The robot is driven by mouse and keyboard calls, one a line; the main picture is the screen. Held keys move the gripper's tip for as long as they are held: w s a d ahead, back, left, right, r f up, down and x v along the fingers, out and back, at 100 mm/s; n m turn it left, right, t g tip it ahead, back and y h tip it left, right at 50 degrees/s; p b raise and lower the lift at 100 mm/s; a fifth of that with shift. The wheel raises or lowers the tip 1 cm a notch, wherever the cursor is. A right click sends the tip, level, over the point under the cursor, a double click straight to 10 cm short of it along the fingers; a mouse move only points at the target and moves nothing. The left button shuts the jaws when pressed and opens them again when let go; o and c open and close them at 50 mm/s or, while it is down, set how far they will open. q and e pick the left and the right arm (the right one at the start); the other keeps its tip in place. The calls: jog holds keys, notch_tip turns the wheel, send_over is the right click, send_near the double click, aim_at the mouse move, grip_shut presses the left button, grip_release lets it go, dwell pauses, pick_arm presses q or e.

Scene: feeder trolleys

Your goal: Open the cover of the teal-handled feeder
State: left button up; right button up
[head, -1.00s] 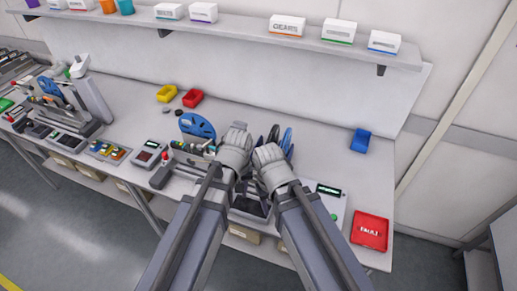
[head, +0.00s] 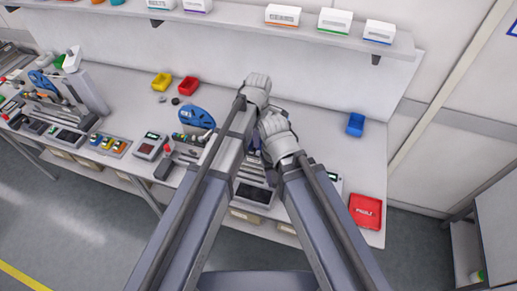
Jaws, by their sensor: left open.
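I cannot make out a teal handle in the head view. The feeders in the middle of the bench are largely hidden behind my arms; a blue reel (head: 196,117) shows just left of them. My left gripper (head: 257,86) is over the back of the bench, beyond the feeders, and is open; nothing shows in it. My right gripper (head: 274,126) is nearer, over the feeder area. Its fingers are hidden behind its own wrist, so its state and any contact do not show.
A yellow bin (head: 162,81) and a red bin (head: 188,85) stand left of my arms. A blue bin (head: 355,124) and a red tray (head: 365,211) are at the right. A shelf (head: 250,22) with boxes runs behind. Another feeder group stands far left. The right bench surface is mostly clear.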

aim_at(258, 151)
pick_arm(q)
notch_tip(258, 151, down, 8)
jog(key=b, duration=0.7)
jog(key=shift+r, duration=0.2)
grip_shut()
dwell(1.0)
